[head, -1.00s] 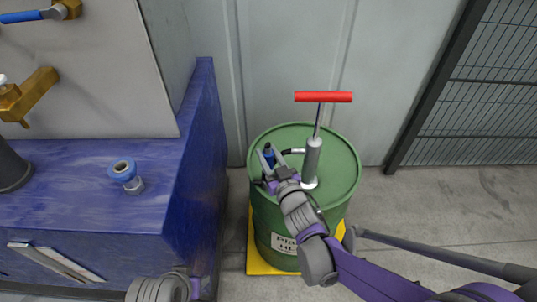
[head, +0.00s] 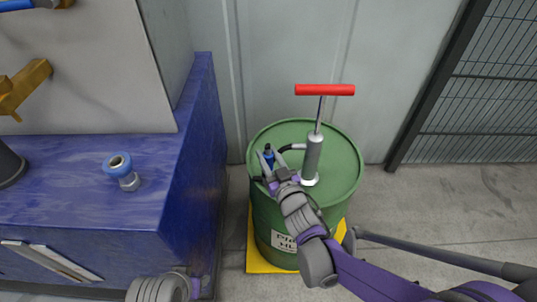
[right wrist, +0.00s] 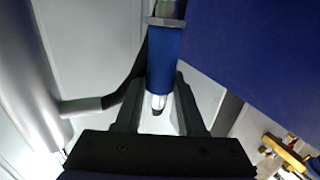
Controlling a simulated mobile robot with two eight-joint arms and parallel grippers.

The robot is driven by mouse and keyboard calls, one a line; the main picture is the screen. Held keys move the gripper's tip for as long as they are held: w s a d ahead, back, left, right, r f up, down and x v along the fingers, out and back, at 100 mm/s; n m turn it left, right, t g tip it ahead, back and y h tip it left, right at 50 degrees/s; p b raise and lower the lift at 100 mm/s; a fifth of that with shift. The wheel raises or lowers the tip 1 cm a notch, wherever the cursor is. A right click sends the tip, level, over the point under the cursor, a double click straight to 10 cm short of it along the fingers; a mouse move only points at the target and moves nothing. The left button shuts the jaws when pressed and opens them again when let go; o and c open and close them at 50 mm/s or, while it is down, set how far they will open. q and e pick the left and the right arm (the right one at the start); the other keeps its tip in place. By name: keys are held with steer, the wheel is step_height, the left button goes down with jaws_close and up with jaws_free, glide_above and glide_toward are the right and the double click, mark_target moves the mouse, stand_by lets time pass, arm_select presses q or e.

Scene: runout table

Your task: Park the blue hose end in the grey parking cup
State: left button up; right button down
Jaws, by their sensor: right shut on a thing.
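The blue hose end (head: 268,156) is above the left part of the green drum's lid in the head view. In the right wrist view the blue hose end (right wrist: 164,58) stands between my fingers, with a pale collar above and a bright tip below. My right gripper (head: 270,172) is shut on it; its fingers also show in the right wrist view (right wrist: 159,105). A dark hose (head: 291,147) links it to the hand pump (head: 312,156). My left gripper is out of view; only a left arm link shows.
The green drum (head: 345,170) stands on a yellow base (head: 256,258) by the wall. The pump's red handle (head: 325,90) rises above it. A blue bench (head: 80,200) at left carries a blue-ringed fitting (head: 118,163). A mesh fence (head: 490,90) is at right.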

steer(key=shift+f+b, duration=1)
steer(key=shift+f, duration=0.3)
steer(key=shift+c, duration=2.2)
jaws_free()
steer(key=v, duration=1.1)
steer(key=shift+p, duration=0.45)
steer(key=shift+r, duration=0.1)
